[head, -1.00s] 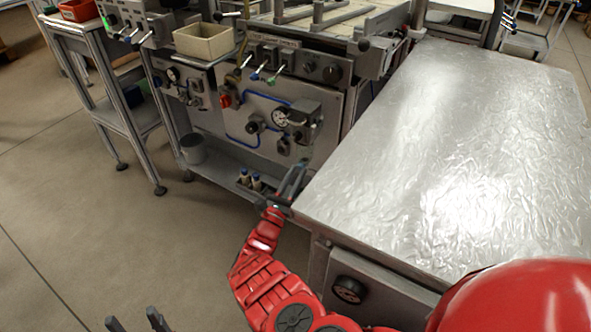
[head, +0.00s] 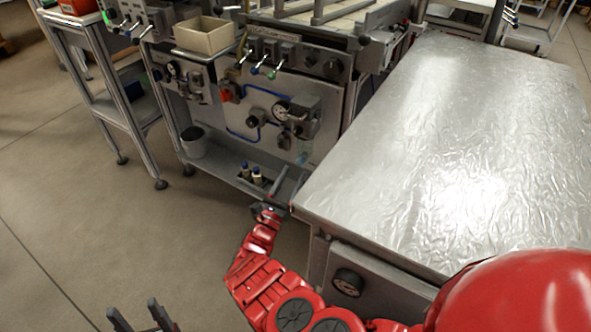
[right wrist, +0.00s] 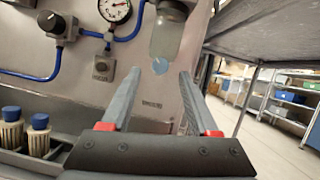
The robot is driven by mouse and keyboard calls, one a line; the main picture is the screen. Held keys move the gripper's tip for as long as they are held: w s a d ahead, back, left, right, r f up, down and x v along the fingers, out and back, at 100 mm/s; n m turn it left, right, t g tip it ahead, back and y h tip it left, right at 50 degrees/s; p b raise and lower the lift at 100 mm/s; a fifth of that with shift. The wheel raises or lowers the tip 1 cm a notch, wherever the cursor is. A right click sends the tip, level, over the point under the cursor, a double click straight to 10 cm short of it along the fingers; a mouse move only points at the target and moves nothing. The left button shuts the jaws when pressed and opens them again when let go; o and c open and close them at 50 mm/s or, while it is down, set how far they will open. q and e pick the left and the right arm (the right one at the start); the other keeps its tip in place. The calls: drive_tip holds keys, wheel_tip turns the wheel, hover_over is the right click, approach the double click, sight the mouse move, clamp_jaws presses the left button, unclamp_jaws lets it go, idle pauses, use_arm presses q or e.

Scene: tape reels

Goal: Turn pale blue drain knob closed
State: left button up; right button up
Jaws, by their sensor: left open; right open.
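The pale blue drain knob (right wrist: 160,66) sits at the bottom of a clear cylindrical bowl (right wrist: 168,38) on the machine's front panel. In the right wrist view it shows between the fingertips of my right gripper (right wrist: 161,82), seemingly just beyond them. That gripper is open and empty, with no clear contact with the knob. In the head view, my right gripper (head: 287,187) reaches toward the lower panel beside the metal-topped table; the knob is too small to make out well there. My left gripper (head: 142,318) is open and empty at the bottom left edge.
The foil-like metal table (head: 450,150) stands close at the right. A pressure gauge (right wrist: 115,10), a black knob (right wrist: 50,22) and blue tubing are on the panel. Floor at left is clear.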

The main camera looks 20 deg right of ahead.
drive_tip(key=v, duration=1.4)
drive_tip(key=shift+s+a+f+b, duration=0.2)
drive_tip(key=shift+a+b, duration=0.1)
drive_tip(key=shift+b, duration=0.1)
drive_tip(key=shift+d, duration=0.1)
